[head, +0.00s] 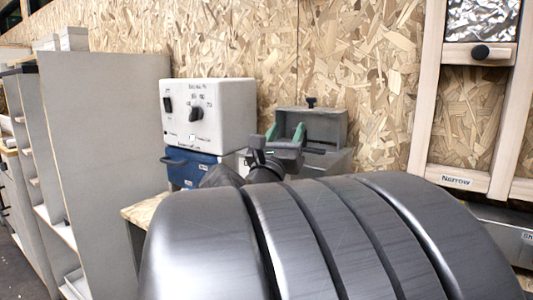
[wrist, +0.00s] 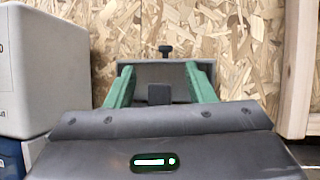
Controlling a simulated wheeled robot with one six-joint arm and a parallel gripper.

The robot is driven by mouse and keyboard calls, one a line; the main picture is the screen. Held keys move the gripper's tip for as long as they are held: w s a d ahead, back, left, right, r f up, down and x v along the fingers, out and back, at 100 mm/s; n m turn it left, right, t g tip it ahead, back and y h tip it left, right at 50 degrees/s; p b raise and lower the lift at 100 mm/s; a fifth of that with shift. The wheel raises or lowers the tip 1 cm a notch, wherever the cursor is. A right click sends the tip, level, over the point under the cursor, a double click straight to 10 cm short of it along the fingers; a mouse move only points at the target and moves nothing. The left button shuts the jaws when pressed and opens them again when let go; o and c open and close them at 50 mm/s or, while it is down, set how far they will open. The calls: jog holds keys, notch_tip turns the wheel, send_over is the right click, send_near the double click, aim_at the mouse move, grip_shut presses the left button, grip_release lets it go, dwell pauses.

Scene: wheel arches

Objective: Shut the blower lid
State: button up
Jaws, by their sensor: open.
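The blower is a grey box (head: 337,164) in the head view, behind my gripper. Its grey lid (head: 325,126) stands raised and roughly upright, with a black knob (head: 311,102) on its top edge. In the wrist view the lid (wrist: 150,72) is straight ahead, with the knob (wrist: 165,50) above it. My gripper (head: 285,132) is open and empty in front of the lid. In the wrist view its green fingers (wrist: 160,74) are spread wide and frame the lid. I cannot tell whether they touch it. My gripper's body hides the lower part of the blower.
A white control box (head: 208,112) with a dial stands on a blue case (head: 195,168) just left of the blower. It also shows in the wrist view (wrist: 45,65). Chipboard wall (head: 350,50) is close behind. A wooden frame (head: 424,100) stands at right, a grey panel (head: 110,140) at left.

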jog(key=p+x, duration=0.1)
jog(key=x, duration=1.2)
jog(key=shift+w+r, duration=0.1)
jog(key=shift+r, duration=0.05)
jog(key=b+v, duration=0.1)
jog(key=v, duration=1.2)
jog(key=shift+s+a+f, duration=0.1)
jog(key=shift+s+f, duration=0.1)
jog(key=shift+w+r, duration=0.1)
jog(key=shift+r, duration=0.1)
jog(key=p+x, duration=0.1)
jog(key=x, duration=1.2)
jog(key=shift+w+d+r, duration=0.15)
jog(key=shift+w+d, duration=0.05)
jog(key=shift+d, duration=0.05)
jog(key=shift+r+p, duration=0.15)
jog(key=shift+p, duration=0.95)
jog(key=shift+w+g+p, duration=0.1)
jog(key=shift+g+p, duration=0.2)
jog(key=shift+p, duration=0.1)
jog(key=shift+w+d+p, duration=0.2)
jog(key=shift+w+p, duration=0.05)
jog(key=shift+p, duration=1)
